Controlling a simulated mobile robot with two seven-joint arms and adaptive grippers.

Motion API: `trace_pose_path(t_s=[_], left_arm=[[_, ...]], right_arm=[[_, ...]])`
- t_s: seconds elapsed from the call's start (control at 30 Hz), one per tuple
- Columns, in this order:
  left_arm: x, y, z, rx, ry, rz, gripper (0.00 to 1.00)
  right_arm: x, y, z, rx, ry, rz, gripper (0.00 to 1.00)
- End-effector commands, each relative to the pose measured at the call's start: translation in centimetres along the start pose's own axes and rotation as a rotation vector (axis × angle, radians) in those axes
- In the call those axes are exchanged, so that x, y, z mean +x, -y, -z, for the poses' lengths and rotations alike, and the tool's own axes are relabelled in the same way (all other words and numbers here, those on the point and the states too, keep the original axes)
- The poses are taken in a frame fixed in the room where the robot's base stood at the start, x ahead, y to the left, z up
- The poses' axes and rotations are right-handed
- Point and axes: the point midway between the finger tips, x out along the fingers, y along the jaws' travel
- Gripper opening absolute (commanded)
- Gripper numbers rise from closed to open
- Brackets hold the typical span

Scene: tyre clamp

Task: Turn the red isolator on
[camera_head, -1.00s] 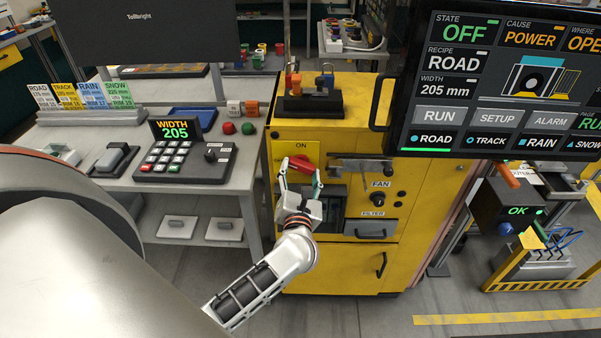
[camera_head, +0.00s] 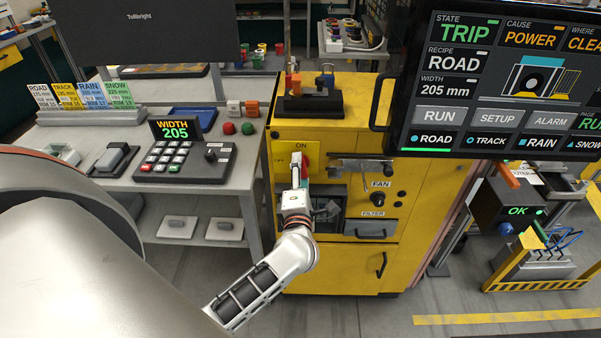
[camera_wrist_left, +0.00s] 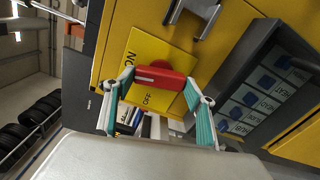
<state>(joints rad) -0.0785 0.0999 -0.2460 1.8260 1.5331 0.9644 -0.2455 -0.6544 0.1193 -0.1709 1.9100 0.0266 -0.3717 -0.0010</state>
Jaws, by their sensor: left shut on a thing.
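The red isolator handle (camera_head: 306,160) is on a yellow plate marked ON and OFF, on the front of the yellow cabinet (camera_head: 340,265). My left gripper (camera_head: 297,168) is in front of it and hides most of it in the head view. In the left wrist view the red handle (camera_wrist_left: 160,77) lies between the two fingertips of my left gripper (camera_wrist_left: 159,80), which are shut on its ends. In the head view the gripper's fingers line up one behind the other, below the ON mark. My right gripper is not in view.
The screen (camera_head: 490,85) at the upper right reads TRIP, POWER and ROAD. A lever (camera_head: 362,165), a fan knob (camera_head: 377,198) and a filter drawer (camera_head: 371,228) are right of the isolator. A bench with a keypad (camera_head: 180,155) stands to the left.

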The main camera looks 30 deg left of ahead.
Motion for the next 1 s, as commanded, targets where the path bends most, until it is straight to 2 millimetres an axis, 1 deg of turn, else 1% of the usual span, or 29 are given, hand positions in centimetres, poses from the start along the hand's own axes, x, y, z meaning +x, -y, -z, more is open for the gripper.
trace_pose_path(t_s=[0.2, 0.4, 0.97, 1.0], left_arm=[[-0.01, -0.02, -0.02, 0.131, 0.000, -0.001, 0.34], [-0.01, -0.01, -0.02, 0.203, 0.000, 0.000, 0.34], [-0.01, 0.00, -0.02, 0.236, 0.001, 0.000, 0.34], [-0.01, 0.00, -0.02, 0.236, 0.001, 0.000, 0.58]], right_arm=[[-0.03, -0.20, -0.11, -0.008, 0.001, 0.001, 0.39], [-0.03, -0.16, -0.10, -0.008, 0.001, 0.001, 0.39], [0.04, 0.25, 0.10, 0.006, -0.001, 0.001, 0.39], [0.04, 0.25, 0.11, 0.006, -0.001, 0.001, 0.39]])
